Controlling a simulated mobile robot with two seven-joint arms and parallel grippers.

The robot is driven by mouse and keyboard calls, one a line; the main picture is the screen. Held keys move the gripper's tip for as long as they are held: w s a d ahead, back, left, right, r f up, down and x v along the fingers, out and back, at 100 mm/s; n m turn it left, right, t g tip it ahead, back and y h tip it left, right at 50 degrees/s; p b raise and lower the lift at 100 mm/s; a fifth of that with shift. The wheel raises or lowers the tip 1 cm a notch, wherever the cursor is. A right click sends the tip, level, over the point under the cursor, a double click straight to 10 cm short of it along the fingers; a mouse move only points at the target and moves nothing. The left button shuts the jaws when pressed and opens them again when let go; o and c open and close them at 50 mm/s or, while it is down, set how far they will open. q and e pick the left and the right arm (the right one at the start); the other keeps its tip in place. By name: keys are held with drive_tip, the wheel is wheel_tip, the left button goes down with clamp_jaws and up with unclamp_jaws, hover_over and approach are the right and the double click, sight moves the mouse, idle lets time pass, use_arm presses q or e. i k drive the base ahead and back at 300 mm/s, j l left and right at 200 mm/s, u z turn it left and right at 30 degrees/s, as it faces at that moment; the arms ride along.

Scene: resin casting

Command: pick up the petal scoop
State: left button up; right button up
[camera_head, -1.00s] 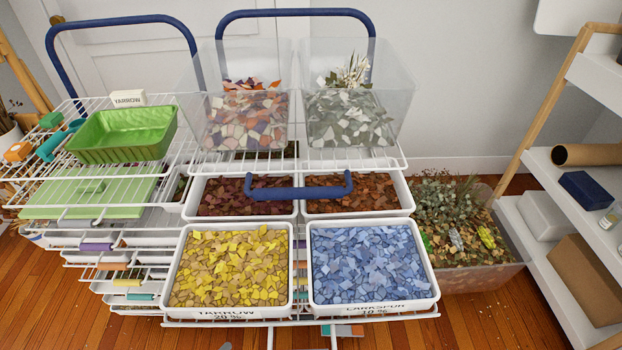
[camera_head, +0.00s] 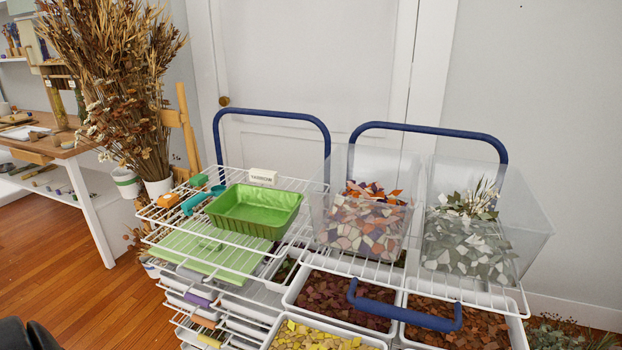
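A teal scoop-like tool (camera_head: 195,203), which looks like the petal scoop, lies on the upper left wire shelf (camera_head: 165,240). It is just left of the green tray (camera_head: 254,211), between small orange and green items. Its far end is partly hidden by the tray. Neither of my grippers shows. A dark rounded part at the bottom left corner seems to be my own arm, with no fingers visible.
Two clear bins (camera_head: 488,235) of petals stand right of the tray. A blue handle (camera_head: 404,312) sticks out in front below them. A white label block (camera_head: 263,177) stands behind the tray. A dried-flower bundle (camera_head: 130,110) rises at the left. Floor (camera_head: 60,255) is clear front left.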

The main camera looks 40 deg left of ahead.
sight(216, 189)
drive_tip(key=u, duration=0.9)
drive_tip(key=i+j+u, duration=0.2)
drive_tip(key=j, duration=0.15)
drive_tip(key=j+u, duration=0.2)
drive_tip(key=j, duration=0.15)
drive_tip(key=i+j+u, duration=0.25)
drive_tip(key=z, duration=1.7)
drive_tip(key=u, duration=1.55)
drive_tip(key=k+j, duration=0.05)
